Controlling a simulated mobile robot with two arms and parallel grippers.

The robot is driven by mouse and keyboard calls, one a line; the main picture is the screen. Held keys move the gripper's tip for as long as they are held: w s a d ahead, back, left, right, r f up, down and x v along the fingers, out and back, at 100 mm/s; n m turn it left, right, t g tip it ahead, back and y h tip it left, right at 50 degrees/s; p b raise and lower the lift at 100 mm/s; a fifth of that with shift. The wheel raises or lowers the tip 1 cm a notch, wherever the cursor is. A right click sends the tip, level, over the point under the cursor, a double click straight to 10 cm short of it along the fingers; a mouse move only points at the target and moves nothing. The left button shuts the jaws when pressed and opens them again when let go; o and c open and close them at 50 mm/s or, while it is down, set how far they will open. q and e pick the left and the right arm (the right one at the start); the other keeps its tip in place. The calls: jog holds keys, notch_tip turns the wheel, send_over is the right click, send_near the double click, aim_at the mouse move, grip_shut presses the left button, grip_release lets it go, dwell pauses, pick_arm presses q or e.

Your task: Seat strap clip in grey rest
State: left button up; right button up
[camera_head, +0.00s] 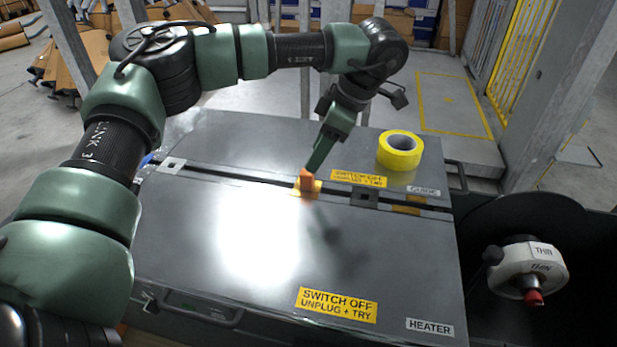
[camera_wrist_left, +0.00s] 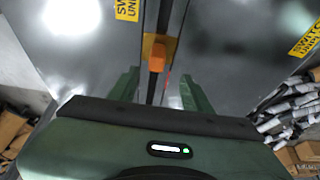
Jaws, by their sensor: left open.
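The orange strap clip (camera_head: 307,181) stands on a yellow plate along the dark slot across the grey case top. In the left wrist view the clip (camera_wrist_left: 157,55) lies ahead between the lines of my two fingers. My left gripper (camera_head: 316,160) is open, with its fingertips close to the clip in the head view; I cannot tell whether they touch it. In the wrist view its green fingers (camera_wrist_left: 161,88) are spread apart. A light grey square rest (camera_head: 172,164) with a dark centre lies at the slot's left end. A dark grey square piece (camera_head: 364,196) lies right of the clip.
A yellow tape roll (camera_head: 399,150) sits on the case top (camera_head: 190,250) at the back right. An amber piece (camera_head: 408,207) lies on the slot near the GUIDE label. A white tool marked THIN (camera_head: 528,268) is in a black bin at right. The case's front left is clear.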

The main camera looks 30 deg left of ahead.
aim_at(307, 174)
pick_arm(q)
jog(key=shift+x, duration=1.35)
jog(key=shift+w+f, duration=0.1)
jog(key=x, duration=0.1)
jog(key=b+x, duration=0.1)
jog(key=x, duration=0.3)
jog(key=shift+w+f+b, duration=0.1)
jog(key=shift+w+b, duration=0.2)
jog(key=shift+b, duration=0.05)
jog(key=shift+d, duration=0.1)
grip_shut()
